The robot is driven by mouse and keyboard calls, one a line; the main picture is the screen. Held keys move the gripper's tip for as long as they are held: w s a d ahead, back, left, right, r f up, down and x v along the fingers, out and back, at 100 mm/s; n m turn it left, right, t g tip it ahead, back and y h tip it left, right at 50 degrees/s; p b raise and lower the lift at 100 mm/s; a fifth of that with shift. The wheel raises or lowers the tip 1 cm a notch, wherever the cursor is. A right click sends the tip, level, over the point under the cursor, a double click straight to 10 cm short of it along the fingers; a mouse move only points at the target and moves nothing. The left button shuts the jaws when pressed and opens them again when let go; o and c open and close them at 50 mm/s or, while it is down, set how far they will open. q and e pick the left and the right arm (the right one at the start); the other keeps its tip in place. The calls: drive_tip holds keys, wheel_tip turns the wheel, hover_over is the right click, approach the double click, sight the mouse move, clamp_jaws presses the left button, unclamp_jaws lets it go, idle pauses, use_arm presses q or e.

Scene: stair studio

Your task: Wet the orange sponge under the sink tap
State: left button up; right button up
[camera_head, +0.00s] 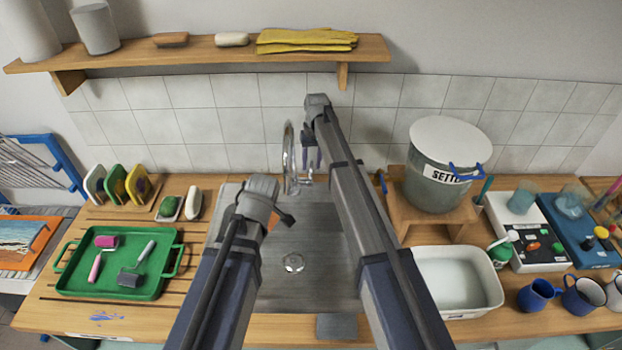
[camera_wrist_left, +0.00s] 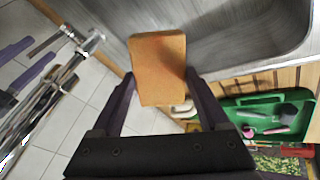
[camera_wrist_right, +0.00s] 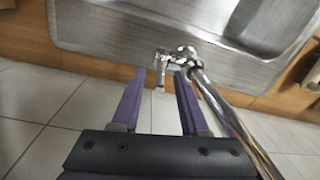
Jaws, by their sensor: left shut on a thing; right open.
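The orange sponge (camera_wrist_left: 158,68) is between the fingers of my left gripper (camera_wrist_left: 160,95), which is shut on it, with the metal sink (camera_wrist_left: 225,50) behind. The sink (camera_head: 325,285) is a steel basin with a round drain. The chrome tap (camera_head: 288,160) rises at its back edge; no water shows. My right gripper (camera_head: 311,158) is open and empty beside the tap. In the right wrist view, the tap's small fitting (camera_wrist_right: 168,60) lies just beyond my right fingertips (camera_wrist_right: 160,75).
A green tray (camera_head: 120,285) with rollers lies left of the sink. A white basin (camera_head: 455,282) and a lidded settling bucket (camera_head: 446,165) on a wooden stand are to the right. Blue mugs (camera_head: 538,294) stand at the front right. A shelf (camera_head: 205,52) runs above.

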sight(310, 179)
use_arm(q)
wheel_tip(310, 179, down, 4)
drive_tip(key=b, duration=0.2)
drive_tip(key=shift+r+b, duration=0.15)
drive_tip(key=shift+b, duration=0.15)
use_arm(e)
wheel_tip(310, 179, down, 4)
drive_tip(key=shift+a+r, duration=0.1)
drive_tip(key=shift+r, duration=0.1)
clamp_jaws()
drive_tip(key=shift+s, duration=0.1)
idle(0.6)
